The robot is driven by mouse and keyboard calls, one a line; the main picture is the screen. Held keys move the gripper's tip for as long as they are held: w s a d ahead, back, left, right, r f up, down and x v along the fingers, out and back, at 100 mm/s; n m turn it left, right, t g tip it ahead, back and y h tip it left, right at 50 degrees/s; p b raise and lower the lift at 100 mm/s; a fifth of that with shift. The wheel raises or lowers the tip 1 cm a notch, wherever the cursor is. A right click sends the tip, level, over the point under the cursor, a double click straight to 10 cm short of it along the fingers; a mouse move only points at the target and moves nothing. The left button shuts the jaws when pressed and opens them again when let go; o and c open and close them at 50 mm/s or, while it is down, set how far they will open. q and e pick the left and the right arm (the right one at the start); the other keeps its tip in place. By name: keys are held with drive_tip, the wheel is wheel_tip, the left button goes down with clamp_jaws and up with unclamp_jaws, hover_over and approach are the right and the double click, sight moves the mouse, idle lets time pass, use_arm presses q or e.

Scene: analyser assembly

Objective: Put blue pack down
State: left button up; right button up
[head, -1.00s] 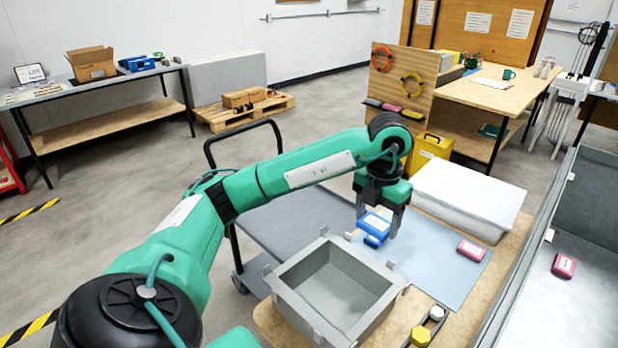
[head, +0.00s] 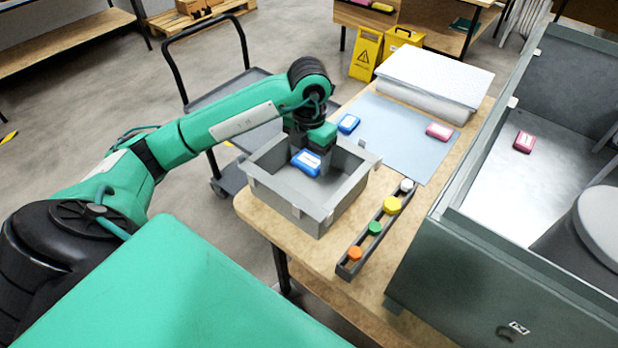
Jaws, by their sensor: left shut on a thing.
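My left gripper (head: 311,153) points down over the grey open box (head: 279,197) and is shut on a blue pack (head: 305,163) with a white label. The pack is at the box's opening, inside its rim as seen from here; I cannot tell whether it touches the floor of the box. Another blue pack (head: 348,123) lies on the light blue mat (head: 390,150), just behind the box. My right gripper is not in view.
A pink pack (head: 439,131) lies on the mat's right side. A narrow tray (head: 347,268) with several coloured caps stands right of the box. A grey-walled machine (head: 480,245) with another pink pack (head: 524,142) inside borders the table. White foam (head: 432,82) lies at the back.

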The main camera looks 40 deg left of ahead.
sight(310, 159)
use_arm(q)
wheel_tip(310, 159, down, 4)
drive_tip(key=shift+r, duration=0.15)
wheel_tip(310, 159, down, 4)
drive_tip(key=shift+r, duration=0.1)
drive_tip(key=shift+f, duration=0.45)
drive_tip(key=o, duration=1)
drive_tip(key=shift+c, duration=0.2)
drive_tip(key=shift+r, duration=0.3)
wheel_tip(310, 159, up, 4)
drive_tip(key=shift+w+f, duration=0.1)
drive_tip(key=shift+f, duration=0.15)
wheel_tip(310, 159, up, 7)
drive_tip(key=shift+r+b, duration=0.2)
drive_tip(key=shift+b, duration=0.1)
drive_tip(key=shift+r, duration=0.4)
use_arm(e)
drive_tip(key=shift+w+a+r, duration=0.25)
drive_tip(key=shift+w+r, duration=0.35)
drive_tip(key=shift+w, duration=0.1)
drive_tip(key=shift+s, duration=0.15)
